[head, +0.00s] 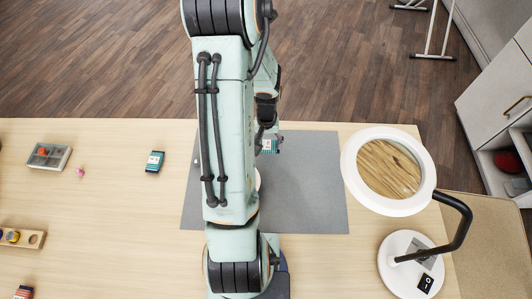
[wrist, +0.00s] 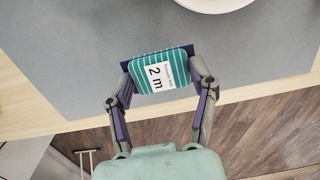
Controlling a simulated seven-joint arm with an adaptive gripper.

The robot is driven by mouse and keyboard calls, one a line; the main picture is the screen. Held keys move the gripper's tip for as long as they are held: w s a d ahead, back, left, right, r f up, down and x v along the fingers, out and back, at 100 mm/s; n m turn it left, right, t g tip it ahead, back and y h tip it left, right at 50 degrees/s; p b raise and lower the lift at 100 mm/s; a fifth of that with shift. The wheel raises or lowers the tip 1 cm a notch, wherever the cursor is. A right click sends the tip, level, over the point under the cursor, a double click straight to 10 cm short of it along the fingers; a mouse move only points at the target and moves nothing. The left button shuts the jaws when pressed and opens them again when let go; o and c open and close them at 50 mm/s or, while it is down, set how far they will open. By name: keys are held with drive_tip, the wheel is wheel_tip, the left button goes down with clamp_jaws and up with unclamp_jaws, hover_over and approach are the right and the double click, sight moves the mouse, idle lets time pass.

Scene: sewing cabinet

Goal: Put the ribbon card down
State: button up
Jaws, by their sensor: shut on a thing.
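The ribbon card (wrist: 148,73) is a dark blue card wound with teal and white striped ribbon, with a white "2 m" label. My gripper (wrist: 160,70) is shut on it, one finger at each side. In the head view the ribbon card (head: 270,147) shows partly beside my arm, over the far part of the grey mat (head: 310,190). I cannot tell whether it touches the mat. My arm hides most of the gripper there.
Another teal card (head: 155,162) lies left of the mat. A compartment tray (head: 48,156), a pink item (head: 80,172) and a wooden holder (head: 35,240) are further left. A magnifier lamp (head: 428,195) stands at the right. A white round object (wrist: 215,3) is on the mat, partly hidden.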

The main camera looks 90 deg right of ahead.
sight(266, 147)
drive_tip(key=shift+f, duration=2)
drive_tip(key=shift+f, duration=0.15)
drive_tip(key=o, duration=1.1)
wheel_tip(266, 147, up, 12)
drive_tip(key=shift+r, duration=0.2)
drive_tip(key=shift+w, duration=0.1)
